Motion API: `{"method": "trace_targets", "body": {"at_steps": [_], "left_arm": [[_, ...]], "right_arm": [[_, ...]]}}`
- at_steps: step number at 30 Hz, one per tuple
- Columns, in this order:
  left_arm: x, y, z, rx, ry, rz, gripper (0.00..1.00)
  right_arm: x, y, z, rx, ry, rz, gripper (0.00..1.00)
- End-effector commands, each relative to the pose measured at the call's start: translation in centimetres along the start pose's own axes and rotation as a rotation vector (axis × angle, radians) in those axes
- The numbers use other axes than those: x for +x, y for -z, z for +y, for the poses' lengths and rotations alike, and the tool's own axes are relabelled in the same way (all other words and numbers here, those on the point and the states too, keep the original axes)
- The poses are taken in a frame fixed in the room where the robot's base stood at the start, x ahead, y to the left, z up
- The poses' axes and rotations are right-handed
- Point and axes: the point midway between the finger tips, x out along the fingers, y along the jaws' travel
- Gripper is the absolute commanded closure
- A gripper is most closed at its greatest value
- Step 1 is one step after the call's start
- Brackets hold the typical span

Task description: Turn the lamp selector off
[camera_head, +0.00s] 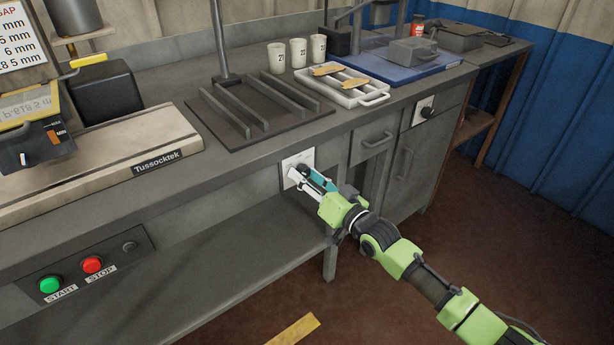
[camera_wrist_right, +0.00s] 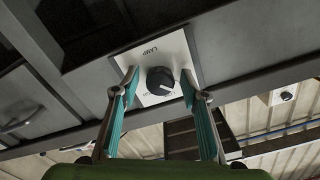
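The lamp selector is a black round knob (camera_wrist_right: 160,80) on a white plate marked LAMP (camera_wrist_right: 150,50), seen upside down in the right wrist view. A white pointer mark shows on the knob; the other lettering is too small to read surely. In the head view the white plate (camera_head: 291,160) is on the bench front, partly covered by my right gripper (camera_head: 307,179). My right gripper (camera_wrist_right: 158,88) is open, with one finger on each side of the knob and gaps visible between fingers and knob. My left gripper is in neither view.
A second black knob (camera_head: 427,112) is on the bench front further right. A green START button (camera_head: 50,285) and red STOP button (camera_head: 92,265) are at lower left. Drawer handles (camera_head: 378,140) stick out right of the lamp plate. A white tray (camera_head: 372,98) stands on the bench.

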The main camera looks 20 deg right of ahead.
Motion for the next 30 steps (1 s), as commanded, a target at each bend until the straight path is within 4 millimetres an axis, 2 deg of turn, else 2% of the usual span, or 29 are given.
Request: {"method": "trace_targets", "body": {"at_steps": [10, 14, 24, 30], "left_arm": [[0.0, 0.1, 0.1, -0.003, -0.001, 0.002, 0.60], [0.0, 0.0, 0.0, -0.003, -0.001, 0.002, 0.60], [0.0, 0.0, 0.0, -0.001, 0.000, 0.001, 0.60], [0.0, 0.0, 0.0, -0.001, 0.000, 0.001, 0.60]], "right_arm": [[-0.1, 0.1, 0.0, 0.002, 0.001, 0.003, 0.57], [-1.1, 0.1, 0.0, 0.003, 0.000, 0.002, 0.57], [-7.8, -0.1, 0.0, 0.002, 0.000, -0.002, 0.57], [-10.8, 0.0, 0.1, 0.001, -0.001, 0.000, 0.57]]}}
